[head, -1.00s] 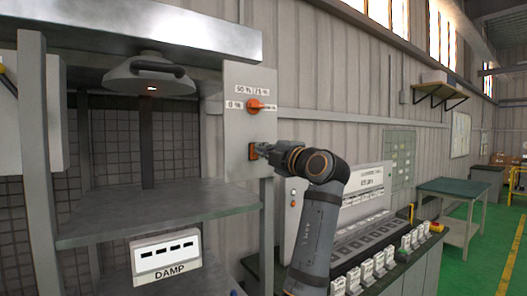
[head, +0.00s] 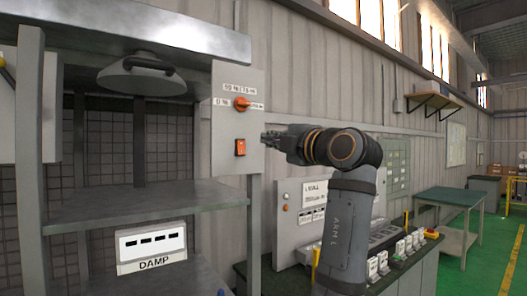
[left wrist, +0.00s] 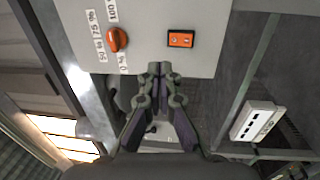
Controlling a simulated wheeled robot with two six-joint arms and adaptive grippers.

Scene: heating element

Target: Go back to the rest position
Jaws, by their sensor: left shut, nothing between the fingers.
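My left gripper (head: 266,140) is shut and empty, just to the right of the grey control panel (head: 225,160). In the left wrist view its closed fingertips (left wrist: 160,70) show against the panel's edge, apart from the orange rocker switch (left wrist: 181,39). The same orange switch (head: 240,147) is uncovered in the head view. Above it sits an orange rotary knob (head: 241,104) with percent labels; the knob also shows in the left wrist view (left wrist: 117,39). The heater lamp (head: 142,76) hangs at the left and looks unlit. My right gripper is out of view.
A grey shelf (head: 150,204) stands under the lamp, with a white DAMP box (head: 151,247) below. A bench with a labelled console (head: 305,213) and several small white devices (head: 400,250) lies behind my arm. A green table (head: 452,196) stands farther right.

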